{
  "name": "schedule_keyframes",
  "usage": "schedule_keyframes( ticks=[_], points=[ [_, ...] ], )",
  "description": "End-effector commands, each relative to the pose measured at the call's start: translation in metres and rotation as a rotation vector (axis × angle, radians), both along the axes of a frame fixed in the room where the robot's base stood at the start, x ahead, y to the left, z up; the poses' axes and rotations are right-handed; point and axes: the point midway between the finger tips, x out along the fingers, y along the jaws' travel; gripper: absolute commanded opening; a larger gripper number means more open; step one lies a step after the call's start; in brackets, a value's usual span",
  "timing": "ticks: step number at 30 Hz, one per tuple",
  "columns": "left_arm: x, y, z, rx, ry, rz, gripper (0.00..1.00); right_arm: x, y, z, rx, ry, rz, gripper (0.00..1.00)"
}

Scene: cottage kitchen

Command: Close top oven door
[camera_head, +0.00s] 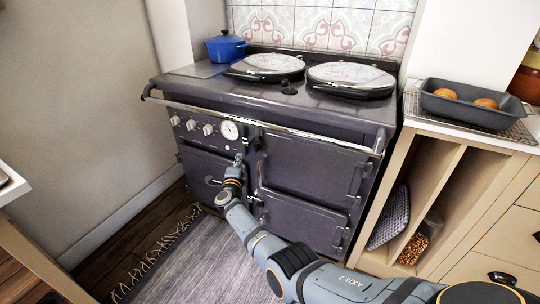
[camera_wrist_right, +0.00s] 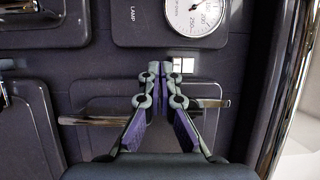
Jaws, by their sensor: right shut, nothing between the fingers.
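The dark grey range cooker (camera_head: 285,107) stands against the tiled wall. Its top oven door (camera_head: 312,165) is the upper right panel on the front, below the chrome rail. It looks about flush with the front; a small gap cannot be ruled out. My right gripper (camera_head: 239,162) is at the cooker front, left of this door and below the dial. In the right wrist view its fingers (camera_wrist_right: 166,78) are together and empty, in front of a metal handle bar (camera_wrist_right: 100,116). Whether they touch the cooker cannot be told. My left gripper is not in view.
A lower oven door (camera_head: 302,219) and a left door (camera_head: 203,172) look closed. A chrome rail (camera_head: 285,129) runs across the front. A wooden cabinet (camera_head: 425,175) with open slots stands close on the right. A grey rug (camera_head: 210,262) covers the floor before the cooker.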

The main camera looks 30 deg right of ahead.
Motion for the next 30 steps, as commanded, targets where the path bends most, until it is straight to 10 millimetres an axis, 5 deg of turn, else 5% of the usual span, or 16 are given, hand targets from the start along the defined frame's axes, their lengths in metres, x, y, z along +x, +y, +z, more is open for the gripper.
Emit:
schedule_keyframes(
  ticks=[9, 15, 22, 26, 30],
  points=[
    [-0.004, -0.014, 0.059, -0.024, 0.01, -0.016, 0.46, 0.006, 0.051, -0.008, 0.002, 0.007, 0.002, 0.0],
    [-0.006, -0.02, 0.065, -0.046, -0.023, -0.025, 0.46, 0.008, 0.072, -0.008, 0.001, 0.008, 0.0, 0.0],
    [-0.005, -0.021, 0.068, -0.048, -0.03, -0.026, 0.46, 0.008, 0.075, -0.013, -0.015, 0.015, 0.032, 0.0],
    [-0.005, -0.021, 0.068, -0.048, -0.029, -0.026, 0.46, -0.001, 0.081, -0.05, -0.125, 0.069, 0.226, 0.0],
    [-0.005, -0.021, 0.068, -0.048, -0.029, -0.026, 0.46, -0.057, 0.095, -0.114, -0.386, 0.23, 0.566, 0.0]
  ],
)
